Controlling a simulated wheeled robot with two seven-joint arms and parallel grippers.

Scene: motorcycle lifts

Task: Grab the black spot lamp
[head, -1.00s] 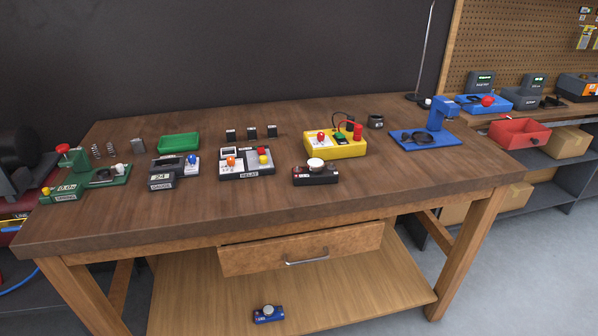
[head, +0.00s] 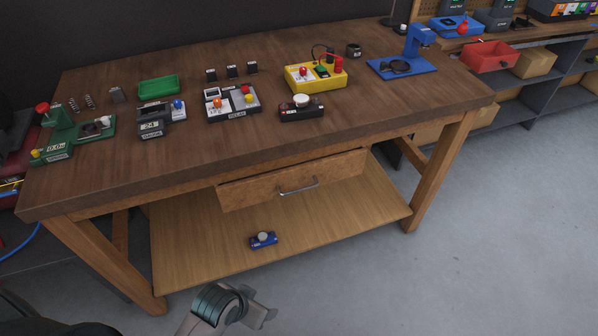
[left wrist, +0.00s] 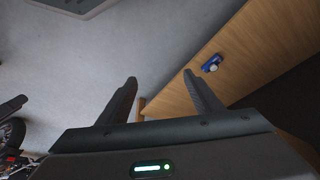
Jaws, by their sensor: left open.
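I cannot pick out the black spot lamp for sure. A small dark round piece (head: 354,50) stands at the back of the wooden workbench, behind the yellow box. A thin stand (head: 392,14) rises at the bench's back right; its top is cut off. My left gripper (head: 262,305) is low in front of the bench, over the floor and well apart from both. In the left wrist view my left gripper (left wrist: 160,82) is open with nothing between its fingers. My right gripper is not in view.
The workbench (head: 140,180) carries a yellow box (head: 317,83), a blue stand (head: 402,68), a green tray (head: 158,86) and several small devices. Its drawer (head: 290,183) is slightly open. A blue device (head: 263,240) lies on the lower shelf. Free floor (head: 450,270) lies at the right.

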